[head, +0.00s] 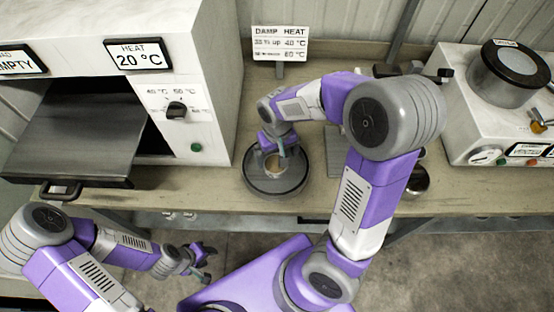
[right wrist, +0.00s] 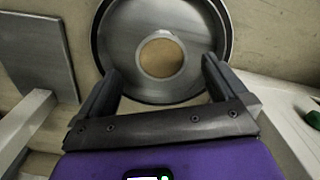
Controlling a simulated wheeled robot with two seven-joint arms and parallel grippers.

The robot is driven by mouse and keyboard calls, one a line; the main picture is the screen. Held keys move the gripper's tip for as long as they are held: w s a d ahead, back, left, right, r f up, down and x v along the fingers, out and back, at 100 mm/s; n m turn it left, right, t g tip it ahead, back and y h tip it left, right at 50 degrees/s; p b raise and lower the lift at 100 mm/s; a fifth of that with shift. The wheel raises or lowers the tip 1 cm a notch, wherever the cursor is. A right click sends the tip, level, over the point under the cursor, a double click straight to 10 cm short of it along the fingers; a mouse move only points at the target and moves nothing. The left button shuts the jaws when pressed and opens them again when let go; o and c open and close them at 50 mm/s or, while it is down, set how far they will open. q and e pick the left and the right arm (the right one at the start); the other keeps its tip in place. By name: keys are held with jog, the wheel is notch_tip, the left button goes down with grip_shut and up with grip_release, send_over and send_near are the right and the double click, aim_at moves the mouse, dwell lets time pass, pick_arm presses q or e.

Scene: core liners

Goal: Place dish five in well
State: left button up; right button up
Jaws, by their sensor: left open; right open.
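A round grey plate with a raised dark rim (head: 262,190) sits on the bench below my right gripper (head: 281,150). It fills the top of the right wrist view (right wrist: 118,45). At its middle is a small tan round (right wrist: 161,57); I cannot tell whether this is a filled dish or an open well. My right gripper is open, its fingers apart on either side of the tan round in the wrist view, with nothing seen between them. No number five is readable. My left gripper (head: 202,262) is open and empty, low in front of the bench.
A white oven (head: 205,90) marked HEAT 20 °C stands left, its grey tray (head: 75,125) out. A DAMP HEAT sign (head: 280,44) stands behind. A white machine with a round drum (head: 508,75) is at right. A small metal bowl (head: 418,182) lies near the bench edge.

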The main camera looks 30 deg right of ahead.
aim_at(277, 167)
jog(key=shift+r+p, duration=0.4)
jog(key=shift+r, duration=2)
